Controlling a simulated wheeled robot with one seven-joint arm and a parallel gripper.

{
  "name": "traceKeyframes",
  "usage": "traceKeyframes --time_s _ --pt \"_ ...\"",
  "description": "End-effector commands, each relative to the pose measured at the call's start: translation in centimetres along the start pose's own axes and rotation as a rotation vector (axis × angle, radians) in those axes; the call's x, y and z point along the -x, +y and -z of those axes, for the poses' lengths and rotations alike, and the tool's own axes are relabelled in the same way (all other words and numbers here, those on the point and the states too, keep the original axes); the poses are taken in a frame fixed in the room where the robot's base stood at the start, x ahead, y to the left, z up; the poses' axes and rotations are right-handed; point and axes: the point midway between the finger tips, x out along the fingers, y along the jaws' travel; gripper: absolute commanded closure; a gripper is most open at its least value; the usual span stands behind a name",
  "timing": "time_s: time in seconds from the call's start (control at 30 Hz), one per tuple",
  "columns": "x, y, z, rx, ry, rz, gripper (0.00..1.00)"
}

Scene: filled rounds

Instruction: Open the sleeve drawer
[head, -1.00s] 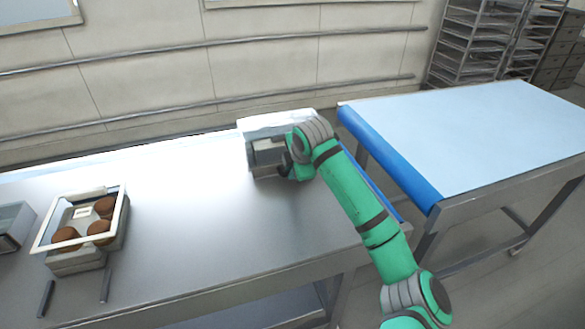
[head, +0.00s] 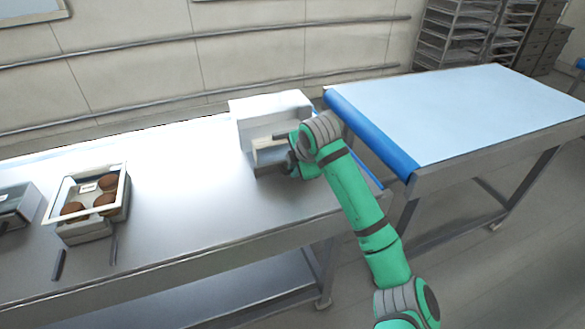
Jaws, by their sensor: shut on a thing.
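The sleeve drawer unit is a pale box (head: 270,106) at the back right of the steel table. Its drawer (head: 268,156) stands out from the front face, with a pale top or inside showing. My gripper (head: 291,155) is at the right end of the drawer front, shut on what looks like the drawer's handle. The handle itself is hidden behind the fingers and the wrist, and my green arm covers the unit's right side.
A pale tray (head: 120,200) with several brown rounds stands on the left of the steel table (head: 185,190). A grey box (head: 14,207) is at the far left edge. A conveyor table with a blue edge (head: 370,130) stands close on the right. The table's middle is clear.

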Motion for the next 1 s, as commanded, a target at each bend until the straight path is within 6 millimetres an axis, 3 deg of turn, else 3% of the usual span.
traceKeyframes --time_s 0.13,0.17,0.2,0.23,0.63,1.0 --pt "-0.1 0.0 0.4 0.004 0.007 0.000 1.00" --pt "-0.1 0.1 0.4 0.004 0.007 0.000 0.81" --pt "-0.1 0.1 0.4 0.004 0.007 0.000 0.71" --pt "-0.1 0.1 0.4 0.004 0.006 0.000 0.69" --pt "0.7 0.2 0.4 0.005 0.004 -0.003 0.69" --pt "7.2 0.2 0.3 0.005 0.004 -0.004 0.69"
